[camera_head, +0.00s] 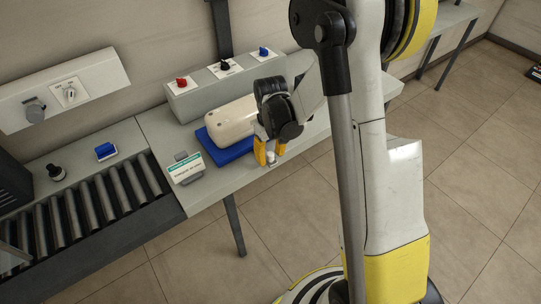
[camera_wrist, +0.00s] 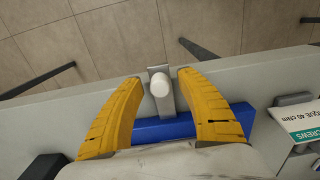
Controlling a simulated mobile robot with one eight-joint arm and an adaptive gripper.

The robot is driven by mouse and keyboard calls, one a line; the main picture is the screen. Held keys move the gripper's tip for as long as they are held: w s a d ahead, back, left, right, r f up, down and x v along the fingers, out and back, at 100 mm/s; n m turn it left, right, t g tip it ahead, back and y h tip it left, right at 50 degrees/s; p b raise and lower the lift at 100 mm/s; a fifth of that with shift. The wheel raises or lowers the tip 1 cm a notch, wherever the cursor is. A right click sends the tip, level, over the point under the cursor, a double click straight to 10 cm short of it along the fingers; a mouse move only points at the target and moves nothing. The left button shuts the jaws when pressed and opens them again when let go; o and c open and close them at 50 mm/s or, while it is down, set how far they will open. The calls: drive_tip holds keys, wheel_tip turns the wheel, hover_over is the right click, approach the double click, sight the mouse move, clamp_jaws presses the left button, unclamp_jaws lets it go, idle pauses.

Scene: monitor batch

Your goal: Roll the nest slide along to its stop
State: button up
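The blue nest slide (camera_head: 225,152) lies on the grey bench, and a cream-white rounded housing (camera_head: 230,120) sits over it. Its blue edge also shows in the wrist view (camera_wrist: 160,130). A small white knob (camera_wrist: 160,85) on a metal strip (camera_wrist: 164,100) stands at the bench's front edge; it shows in the head view too (camera_head: 271,156). My gripper (camera_head: 271,153) is down at the knob with yellow fingers. In the wrist view my gripper (camera_wrist: 159,80) is open, one finger on each side of the knob, with a gap on both sides.
A grey control box (camera_head: 225,84) with red, black and blue knobs stands behind the slide. A green-and-white card (camera_head: 186,168) stands left of it. A roller conveyor (camera_head: 95,205) adjoins the bench at left. A blue switch (camera_head: 105,151) and a black knob (camera_head: 56,172) sit behind the rollers.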

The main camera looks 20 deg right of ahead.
clamp_jaws()
drive_tip(key=w, duration=0.3)
drive_tip(key=w+a, duration=0.1)
drive_tip(key=w, duration=0.2)
drive_tip(key=shift+w+a, duration=0.15)
drive_tip(key=shift+a, duration=0.05)
drive_tip(key=shift+o, duration=0.5)
unclamp_jaws()
drive_tip(key=shift+w, duration=0.1)
drive_tip(key=shift+r, duration=0.1)
wheel_tip(320, 180, up, 12)
